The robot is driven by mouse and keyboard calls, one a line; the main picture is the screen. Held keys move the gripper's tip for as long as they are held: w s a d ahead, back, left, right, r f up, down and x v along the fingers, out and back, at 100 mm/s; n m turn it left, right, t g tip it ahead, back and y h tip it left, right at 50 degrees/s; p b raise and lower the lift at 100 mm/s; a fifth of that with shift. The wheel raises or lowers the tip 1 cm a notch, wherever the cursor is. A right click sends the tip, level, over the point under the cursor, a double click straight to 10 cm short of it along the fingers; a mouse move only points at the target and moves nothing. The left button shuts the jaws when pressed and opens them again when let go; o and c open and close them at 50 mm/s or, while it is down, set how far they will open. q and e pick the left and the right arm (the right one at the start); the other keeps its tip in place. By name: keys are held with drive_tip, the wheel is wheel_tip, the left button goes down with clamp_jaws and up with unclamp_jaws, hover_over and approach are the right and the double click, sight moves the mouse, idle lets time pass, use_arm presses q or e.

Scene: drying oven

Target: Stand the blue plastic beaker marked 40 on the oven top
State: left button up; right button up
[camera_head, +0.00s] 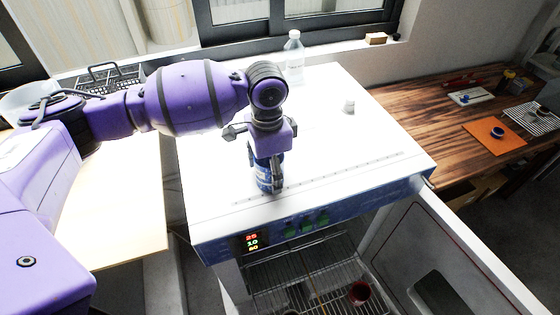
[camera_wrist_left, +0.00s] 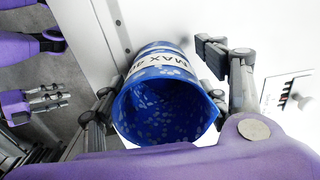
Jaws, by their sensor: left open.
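The blue speckled beaker (camera_head: 263,180) stands upright on the white oven top (camera_head: 340,140), near its front edge. My left gripper (camera_head: 268,172) points down over the beaker. Its fingers are open, one on each side of the beaker, and hide part of it in the head view. My right gripper (camera_wrist_left: 47,98) shows at the left of the left wrist view, too small to tell its opening.
A clear bottle (camera_head: 293,58) stands at the back of the oven top, and a small white piece (camera_head: 349,106) lies right of centre. The oven door (camera_head: 450,255) hangs open below. A red container (camera_head: 359,292) sits on the rack inside. A wooden bench (camera_head: 430,120) adjoins at right.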

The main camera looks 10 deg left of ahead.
use_arm(q)
wheel_tip(320, 180, up, 12)
drive_tip(key=shift+r+p, duration=0.15)
drive_tip(key=shift+p, duration=0.2)
idle(0.5)
